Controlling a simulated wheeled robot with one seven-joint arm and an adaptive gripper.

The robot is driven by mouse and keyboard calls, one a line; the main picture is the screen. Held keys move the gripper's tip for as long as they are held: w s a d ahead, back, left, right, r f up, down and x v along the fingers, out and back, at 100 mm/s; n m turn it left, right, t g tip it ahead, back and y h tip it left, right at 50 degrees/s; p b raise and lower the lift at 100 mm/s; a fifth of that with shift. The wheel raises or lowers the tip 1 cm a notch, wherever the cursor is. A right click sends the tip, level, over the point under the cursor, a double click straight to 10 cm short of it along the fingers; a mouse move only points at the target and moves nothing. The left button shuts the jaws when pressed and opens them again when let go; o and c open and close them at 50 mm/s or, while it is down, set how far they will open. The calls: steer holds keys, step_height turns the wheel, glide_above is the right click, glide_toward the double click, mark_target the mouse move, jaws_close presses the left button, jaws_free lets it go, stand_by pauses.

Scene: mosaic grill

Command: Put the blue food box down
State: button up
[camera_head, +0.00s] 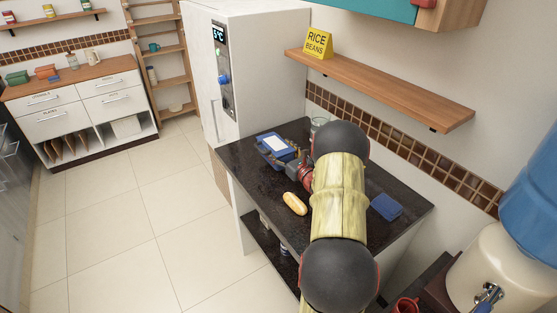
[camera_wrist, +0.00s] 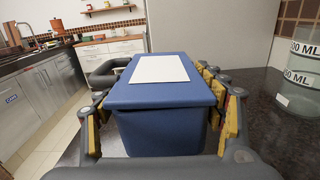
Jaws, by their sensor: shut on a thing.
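The blue food box (camera_wrist: 160,120) has a blue lid with a white label on top. It fills the middle of the wrist view and sits between the fingers of my gripper (camera_wrist: 165,125), which are shut on its sides. In the head view the blue food box (camera_head: 275,146) is at the far end of the dark counter (camera_head: 240,158), partly hidden by my gripper (camera_head: 290,160). I cannot tell whether its underside touches the counter.
A yellow bread-like item (camera_head: 295,203) and a dark blue flat item (camera_head: 386,207) lie on the counter. A clear measuring container (camera_wrist: 299,80) stands right of my gripper. A wooden shelf (camera_head: 385,88) with a yellow rice-beans box (camera_head: 318,42) hangs above. A white fridge (camera_head: 265,75) stands behind.

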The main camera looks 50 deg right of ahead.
steer(key=shift+w+d+f, duration=0.4)
steer(key=shift+f, duration=0.25)
steer(key=shift+f+b, duration=0.45)
steer(key=shift+f, duration=0.95)
steer(key=shift+f, duration=0.2)
steer(key=o, duration=1.7)
